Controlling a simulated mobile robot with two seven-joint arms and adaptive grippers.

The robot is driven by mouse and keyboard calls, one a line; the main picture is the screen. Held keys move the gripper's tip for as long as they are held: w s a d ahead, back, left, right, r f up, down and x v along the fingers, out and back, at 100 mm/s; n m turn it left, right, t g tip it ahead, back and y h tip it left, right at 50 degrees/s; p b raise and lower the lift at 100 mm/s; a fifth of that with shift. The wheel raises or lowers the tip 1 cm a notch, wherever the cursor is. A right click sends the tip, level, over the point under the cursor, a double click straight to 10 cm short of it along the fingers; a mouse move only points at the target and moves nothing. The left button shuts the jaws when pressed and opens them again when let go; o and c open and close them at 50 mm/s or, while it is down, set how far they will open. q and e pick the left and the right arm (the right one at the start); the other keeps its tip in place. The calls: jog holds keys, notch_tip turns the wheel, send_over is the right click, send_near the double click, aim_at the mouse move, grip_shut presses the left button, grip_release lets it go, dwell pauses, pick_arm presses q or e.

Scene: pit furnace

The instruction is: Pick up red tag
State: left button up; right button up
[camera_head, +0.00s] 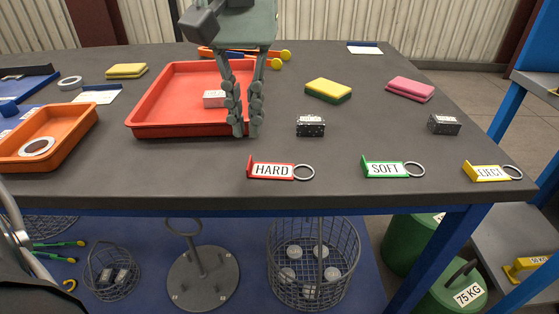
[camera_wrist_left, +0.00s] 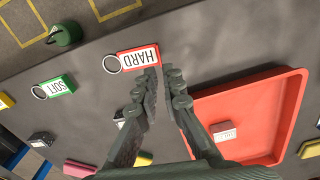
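The red tag (camera_head: 272,171), labelled HARD and with a metal ring at its right, lies on the dark table near the front edge. It also shows in the wrist view (camera_wrist_left: 138,58), just beyond my fingertips. My left gripper (camera_head: 246,133) points down beside the red tray's right front corner, behind and left of the tag. In the wrist view, the left gripper (camera_wrist_left: 160,70) has a narrow gap between its fingertips and holds nothing. The fingers look apart from the tag. My right gripper is in neither view.
A green SOFT tag (camera_head: 385,168) and a yellow EJECT tag (camera_head: 488,172) lie to the right. The red tray (camera_head: 160,117) is at the left, with an orange tray (camera_head: 72,120) beyond it. Dark blocks (camera_head: 310,125) and sponges (camera_head: 328,89) lie behind the tags.

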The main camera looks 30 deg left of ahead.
aim_at(248, 164)
pick_arm(q)
jog(key=f, duration=0.2)
jog(key=s+f, duration=0.1)
jog(key=f, duration=0.1)
jog(key=shift+d+f, duration=0.2)
jog(key=shift+f, duration=0.2)
jog(key=shift+w+f, duration=0.1)
jog(key=shift+f, duration=0.55)
grip_shut()
jog(key=shift+r, duration=0.1)
